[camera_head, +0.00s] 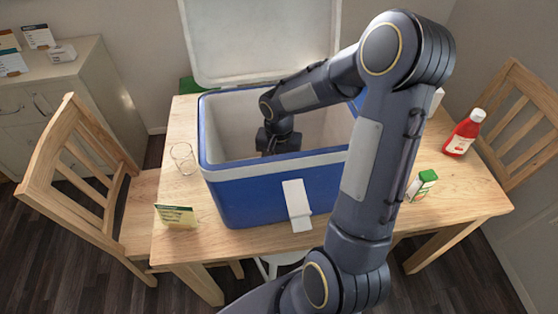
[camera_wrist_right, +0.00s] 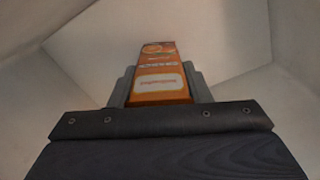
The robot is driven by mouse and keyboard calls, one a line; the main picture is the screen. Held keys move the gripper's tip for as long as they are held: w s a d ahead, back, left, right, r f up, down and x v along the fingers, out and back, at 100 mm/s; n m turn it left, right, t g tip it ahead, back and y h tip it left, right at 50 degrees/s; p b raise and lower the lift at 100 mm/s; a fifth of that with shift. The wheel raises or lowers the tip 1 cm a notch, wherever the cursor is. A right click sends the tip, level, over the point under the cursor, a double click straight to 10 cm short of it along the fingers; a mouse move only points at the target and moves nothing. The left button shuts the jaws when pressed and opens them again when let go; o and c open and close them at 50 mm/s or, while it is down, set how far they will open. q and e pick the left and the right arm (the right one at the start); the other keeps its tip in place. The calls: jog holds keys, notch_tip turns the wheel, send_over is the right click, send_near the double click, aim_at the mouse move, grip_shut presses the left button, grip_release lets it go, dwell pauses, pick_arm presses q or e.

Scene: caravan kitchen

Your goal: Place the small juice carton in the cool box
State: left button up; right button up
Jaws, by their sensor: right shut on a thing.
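The blue cool box (camera_head: 263,193) stands on the wooden table with its white lid open at the back. My right arm reaches over the front wall, and my right gripper (camera_head: 272,150) is down inside the box. In the right wrist view, my right gripper (camera_wrist_right: 160,90) is shut on an orange juice carton (camera_wrist_right: 160,75). The pale inner walls of the box surround it. The carton is hidden in the head view, and I cannot tell whether it touches the box floor. My left gripper is not in view.
A glass (camera_head: 183,158) stands left of the box, and a small card or packet (camera_head: 176,216) lies at the front left. Wooden chairs (camera_head: 75,170) flank the table (camera_head: 460,195).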

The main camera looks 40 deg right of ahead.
jog(key=shift+f, duration=0.1)
jog(key=shift+f, duration=0.1)
jog(key=o, duration=1.1)
notch_tip(320, 180, up, 12)
jog(key=shift+r, duration=0.15)
jog(key=shift+a, duration=0.1)
